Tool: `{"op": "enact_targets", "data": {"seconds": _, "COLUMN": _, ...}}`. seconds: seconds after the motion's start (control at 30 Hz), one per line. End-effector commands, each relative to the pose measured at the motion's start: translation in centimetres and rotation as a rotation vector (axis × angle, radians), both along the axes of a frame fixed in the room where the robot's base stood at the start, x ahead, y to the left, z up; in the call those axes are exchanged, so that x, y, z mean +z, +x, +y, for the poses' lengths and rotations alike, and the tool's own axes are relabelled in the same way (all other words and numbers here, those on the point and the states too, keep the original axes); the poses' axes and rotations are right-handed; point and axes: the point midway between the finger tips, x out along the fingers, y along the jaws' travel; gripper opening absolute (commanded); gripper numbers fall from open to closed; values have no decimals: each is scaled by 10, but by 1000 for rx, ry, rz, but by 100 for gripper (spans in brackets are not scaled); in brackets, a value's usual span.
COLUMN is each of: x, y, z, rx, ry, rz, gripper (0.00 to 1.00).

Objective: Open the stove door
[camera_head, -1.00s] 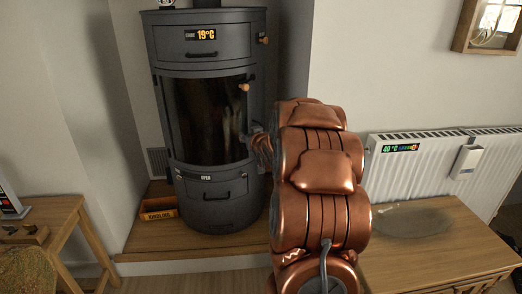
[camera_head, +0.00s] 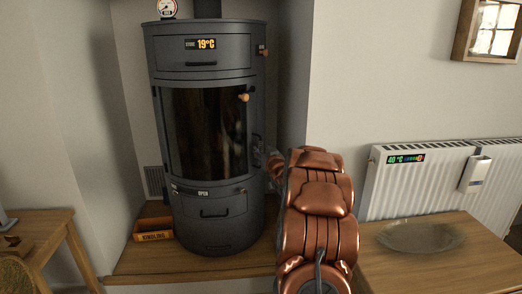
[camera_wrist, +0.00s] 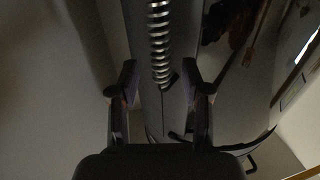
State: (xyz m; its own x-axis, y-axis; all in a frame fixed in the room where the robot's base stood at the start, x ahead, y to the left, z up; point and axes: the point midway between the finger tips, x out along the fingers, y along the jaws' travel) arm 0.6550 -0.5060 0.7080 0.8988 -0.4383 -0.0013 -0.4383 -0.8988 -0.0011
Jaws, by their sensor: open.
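The stove (camera_head: 205,75) is a dark grey upright cylinder at the centre left of the head view. Its door (camera_head: 205,130) has a dark curved glass pane and looks shut. A wooden knob (camera_head: 244,97) sits at the door's upper right. My gripper (camera_wrist: 160,87) is at the stove's right side, mostly hidden behind my arm in the head view. In the wrist view its two fingers are open. A metal coil-spring handle (camera_wrist: 160,40) stands between them, seemingly ungripped. I cannot tell whether the fingers touch it.
Below the door is a drawer (camera_head: 214,206) with a dark handle. A kindling box (camera_head: 154,229) stands left of the stove's foot. A white radiator (camera_head: 400,192) and a wooden table (camera_head: 450,266) with a glass dish (camera_head: 420,236) are at right. Another wooden table (camera_head: 48,240) is at left.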

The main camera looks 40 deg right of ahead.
Motion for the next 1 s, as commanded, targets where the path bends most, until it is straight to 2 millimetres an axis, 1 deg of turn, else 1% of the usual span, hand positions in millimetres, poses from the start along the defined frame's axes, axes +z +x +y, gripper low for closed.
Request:
{"op": "enact_targets", "data": {"seconds": 0.1, "x": 0, "y": 12, "z": -5, "rx": 1, "ry": -4, "rz": -1, "gripper": 48}}
{"op": "enact_targets", "data": {"seconds": 0.33, "x": 1, "y": 26, "z": -12, "rx": 1, "ry": -4, "rz": -1, "gripper": 48}}
{"op": "enact_targets", "data": {"seconds": 0.5, "x": 1, "y": 31, "z": -14, "rx": 0, "ry": -3, "rz": -1, "gripper": 48}}
{"op": "enact_targets", "data": {"seconds": 0.77, "x": 1, "y": 31, "z": -15, "rx": 0, "ry": -1, "rz": 0, "gripper": 48}}
{"op": "enact_targets", "data": {"seconds": 0.8, "x": 1, "y": 31, "z": -15, "rx": 0, "ry": -1, "rz": 0, "gripper": 47}}
{"op": "enact_targets", "data": {"seconds": 0.83, "x": 1, "y": 31, "z": -15, "rx": 0, "ry": -1, "rz": 0, "gripper": 44}}
{"op": "enact_targets", "data": {"seconds": 1.0, "x": 1, "y": 31, "z": -15, "rx": 0, "ry": -1, "rz": 0, "gripper": 26}}
